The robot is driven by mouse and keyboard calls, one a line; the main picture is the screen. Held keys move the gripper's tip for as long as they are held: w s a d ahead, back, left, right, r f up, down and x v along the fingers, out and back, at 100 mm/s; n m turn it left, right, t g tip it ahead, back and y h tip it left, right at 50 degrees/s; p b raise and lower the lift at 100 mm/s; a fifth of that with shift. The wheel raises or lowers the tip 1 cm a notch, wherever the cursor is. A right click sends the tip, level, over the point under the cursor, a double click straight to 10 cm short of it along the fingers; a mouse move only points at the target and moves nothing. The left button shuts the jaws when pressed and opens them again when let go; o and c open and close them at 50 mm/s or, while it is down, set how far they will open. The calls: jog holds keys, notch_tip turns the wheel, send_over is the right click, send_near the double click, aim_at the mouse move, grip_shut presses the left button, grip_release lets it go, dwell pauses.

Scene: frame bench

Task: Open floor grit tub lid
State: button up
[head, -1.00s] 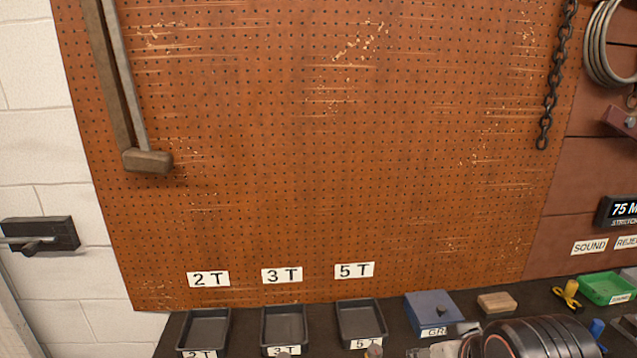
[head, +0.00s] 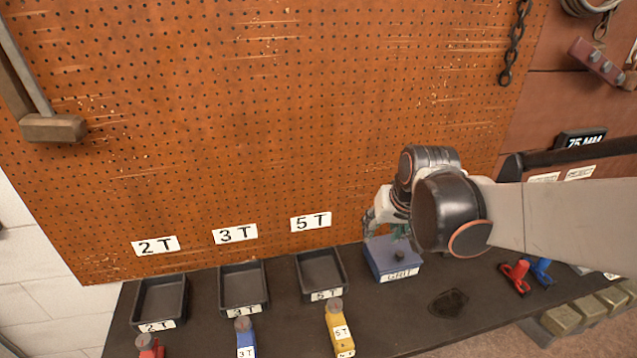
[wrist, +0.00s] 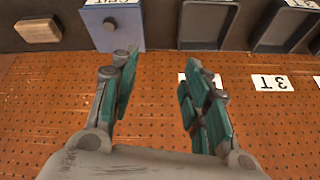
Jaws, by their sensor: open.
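The grit tub (head: 382,268) is a small blue box with a label on its front, standing on the dark bench right of the trays. Its lid lies flat on top, with a dark round knob (head: 399,256). The tub also shows at the top of the wrist view (wrist: 128,35), upside down. My gripper (head: 386,222) is at the tub's back edge, partly hidden by my arm in the head view. In the wrist view its green-padded fingers (wrist: 158,75) are spread apart with nothing between them.
Three black trays stand left of the tub; the 5T tray (head: 321,276) is closest. A wooden block (wrist: 38,30) lies beside the tub. A pegboard (head: 230,130) rises close behind. Red (head: 515,275) and blue clips lie to the right.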

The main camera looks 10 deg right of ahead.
jog(key=g+h+p, duration=0.1)
send_near(400, 254)
jog(key=b+x, duration=0.5)
jog(key=x, duration=0.4)
jog(key=shift+r, duration=0.1)
grip_shut()
